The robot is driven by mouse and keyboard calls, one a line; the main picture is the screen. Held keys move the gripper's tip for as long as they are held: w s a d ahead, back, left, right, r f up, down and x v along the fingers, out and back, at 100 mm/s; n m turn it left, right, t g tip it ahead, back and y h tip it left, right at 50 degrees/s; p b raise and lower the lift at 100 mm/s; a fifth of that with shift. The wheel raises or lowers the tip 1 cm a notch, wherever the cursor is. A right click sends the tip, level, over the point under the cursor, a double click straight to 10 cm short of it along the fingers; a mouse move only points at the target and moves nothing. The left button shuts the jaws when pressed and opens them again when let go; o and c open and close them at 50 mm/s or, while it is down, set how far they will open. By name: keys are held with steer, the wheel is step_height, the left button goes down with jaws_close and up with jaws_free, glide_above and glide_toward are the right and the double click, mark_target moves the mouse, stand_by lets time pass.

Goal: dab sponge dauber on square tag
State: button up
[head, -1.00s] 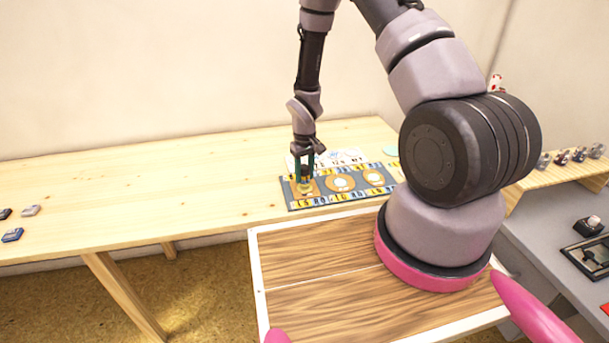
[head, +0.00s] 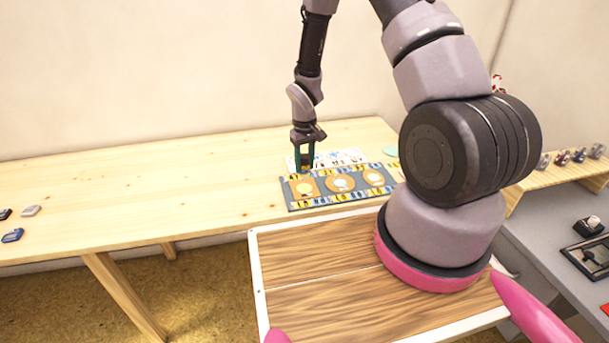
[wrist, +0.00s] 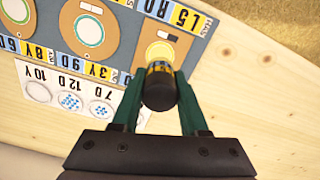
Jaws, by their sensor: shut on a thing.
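My gripper (head: 306,169) is shut on the sponge dauber, a black cylinder with a yellow band. The dauber (wrist: 159,90) shows between the green fingers in the wrist view; its sponge end faces away and is mostly hidden. The square tag (head: 296,193) is tan and lies at the left end of a dark patterned board (head: 330,201). A yellow round patch shows on its middle. The dauber is above the tag's back edge and appears clear of it. In the wrist view the tag (wrist: 172,38) lies just beyond the dauber, with yellow visible past its end.
Two rounder tan tags (head: 340,183) (head: 374,177) with pale spots lie to the right on the board. A white sheet (wrist: 103,102) with dotted circles lies behind it. Small stamp pads (head: 12,235) sit at the table's far left. The wooden table (head: 170,180) between is clear.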

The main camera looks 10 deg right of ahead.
mark_target(304, 174)
steer(key=shift+f, duration=0.1)
steer(key=shift+f, duration=2.15)
steer(key=shift+f, duration=0.6)
steer(key=shift+r, duration=0.35)
steer(key=shift+r, duration=0.25)
steer(key=shift+r, duration=2.25)
